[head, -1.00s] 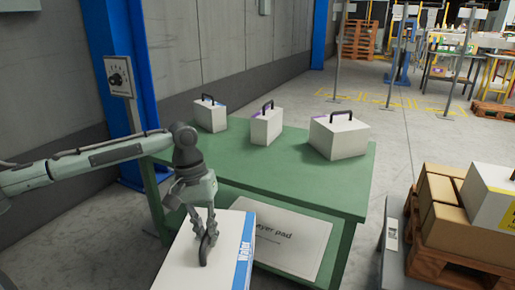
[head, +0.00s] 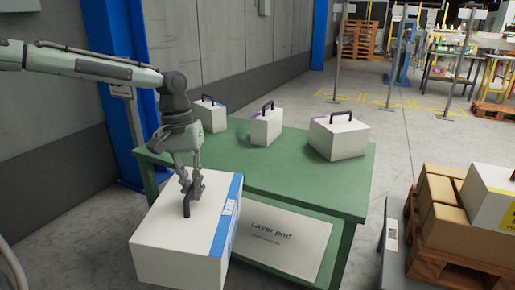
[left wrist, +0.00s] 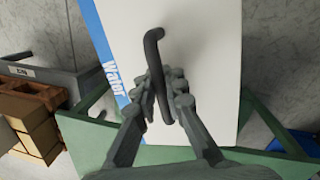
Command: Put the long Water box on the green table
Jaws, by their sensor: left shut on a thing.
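The long Water box (head: 175,238) is white with a blue stripe lettered "Water" and a black handle on top. My left gripper (head: 191,186) is shut on that handle, and the box hangs in front of the green table's near left edge, covering part of it. In the left wrist view the fingers (left wrist: 164,92) close around the handle, with the Water box (left wrist: 205,50) beneath. The green table (head: 300,186) has a clear front half of its top. My right gripper is not in view.
Three white handled boxes stand along the table's back: left (head: 211,115), middle (head: 266,127) and right (head: 339,138). A layer pad (head: 285,245) lies on the table's lower shelf. Brown cartons (head: 462,230) sit on a pallet at the right.

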